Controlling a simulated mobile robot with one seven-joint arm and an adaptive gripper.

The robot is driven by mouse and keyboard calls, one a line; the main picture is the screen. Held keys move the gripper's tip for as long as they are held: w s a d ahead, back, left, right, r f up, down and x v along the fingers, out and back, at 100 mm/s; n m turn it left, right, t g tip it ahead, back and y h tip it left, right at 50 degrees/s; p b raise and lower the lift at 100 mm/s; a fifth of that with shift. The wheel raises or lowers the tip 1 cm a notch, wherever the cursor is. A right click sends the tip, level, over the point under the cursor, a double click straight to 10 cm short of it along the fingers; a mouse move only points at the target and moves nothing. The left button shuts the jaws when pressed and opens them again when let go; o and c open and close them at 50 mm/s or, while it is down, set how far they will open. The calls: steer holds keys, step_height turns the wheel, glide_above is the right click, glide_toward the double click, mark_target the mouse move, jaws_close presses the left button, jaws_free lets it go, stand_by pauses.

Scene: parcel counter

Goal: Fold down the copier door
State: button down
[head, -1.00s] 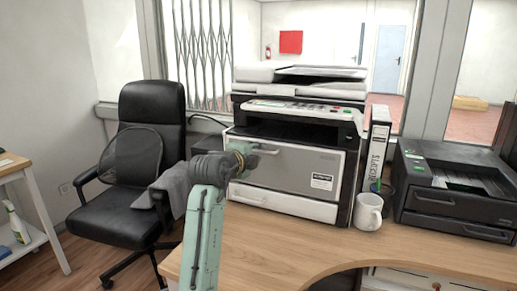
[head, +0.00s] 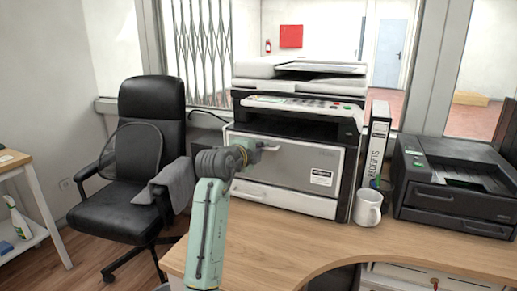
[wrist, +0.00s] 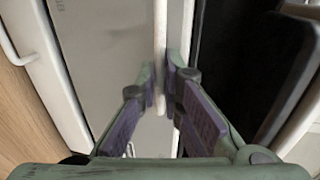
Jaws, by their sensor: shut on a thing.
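The copier (head: 300,106) stands on the counter against the window. Its grey front door (head: 305,166) looks close to upright; I cannot tell for sure whether it leans out a little. The door also fills the left middle of the wrist view (wrist: 105,70). My gripper (head: 258,148) is at the door's upper left part in the head view. In the wrist view my gripper (wrist: 164,85) is shut on the pale door handle (wrist: 160,35), which runs between the two fingers. The gripper hides part of the handle and the door's left top area in the head view.
A white drawer (head: 285,199) lies below the door. A white mug (head: 368,208), a receipts binder (head: 377,148) and a black printer (head: 455,190) stand to the right. The counter (head: 300,245) in front is clear. A black chair (head: 150,150) stands left.

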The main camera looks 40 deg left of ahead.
stand_by(0.7)
steer(key=s+d+f+t+y+b, duration=0.1)
steer(key=s+f+t+b, duration=0.2)
steer(key=b, duration=1.3)
steer(key=shift+s+d+f+t+b, duration=0.35)
steer(key=shift+s+f, duration=0.9)
steer(key=shift+s, duration=0.5)
steer(key=c, duration=2)
jaws_free()
steer(key=shift+f, duration=0.1)
steer(key=shift+o, duration=1.2)
